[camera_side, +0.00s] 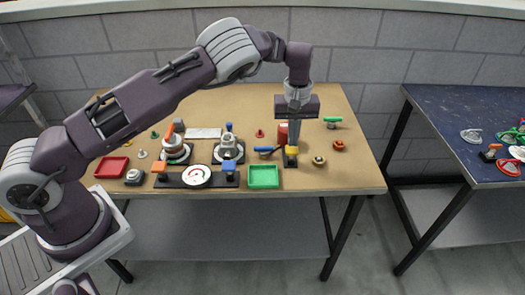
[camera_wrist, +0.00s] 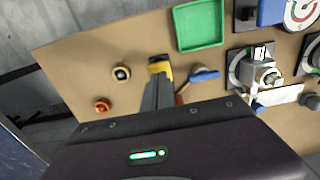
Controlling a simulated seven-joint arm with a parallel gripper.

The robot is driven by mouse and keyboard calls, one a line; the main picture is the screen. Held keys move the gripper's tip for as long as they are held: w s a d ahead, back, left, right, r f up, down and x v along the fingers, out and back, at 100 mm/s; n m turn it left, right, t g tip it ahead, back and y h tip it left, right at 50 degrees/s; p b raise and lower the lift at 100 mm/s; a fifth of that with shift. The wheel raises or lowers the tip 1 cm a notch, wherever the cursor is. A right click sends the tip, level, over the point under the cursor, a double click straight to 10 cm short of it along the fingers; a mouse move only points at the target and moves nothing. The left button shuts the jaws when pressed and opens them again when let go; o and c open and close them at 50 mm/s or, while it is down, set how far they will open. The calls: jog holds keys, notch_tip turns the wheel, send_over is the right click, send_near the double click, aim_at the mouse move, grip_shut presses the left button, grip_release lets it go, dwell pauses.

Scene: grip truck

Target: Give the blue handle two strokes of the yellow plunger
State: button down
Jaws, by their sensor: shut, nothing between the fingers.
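The yellow plunger (camera_side: 291,150) sits on a small dark base near the front right of the table; it also shows in the wrist view (camera_wrist: 158,66). The blue handle (camera_side: 264,149) lies just left of it in the side view and to its right in the wrist view (camera_wrist: 204,76). My gripper (camera_side: 294,142) is shut and empty, pointing down with its fingertips right over the yellow plunger. In the wrist view the fingers (camera_wrist: 160,82) partly cover the plunger's base, and I cannot tell if they touch the plunger.
A green tray (camera_side: 263,185) lies front left of the plunger. The table's back is mostly clear.

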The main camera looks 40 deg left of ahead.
jog(key=shift+f, duration=1.9)
jog(key=shift+r, duration=2)
jog(key=shift+r, duration=2.55)
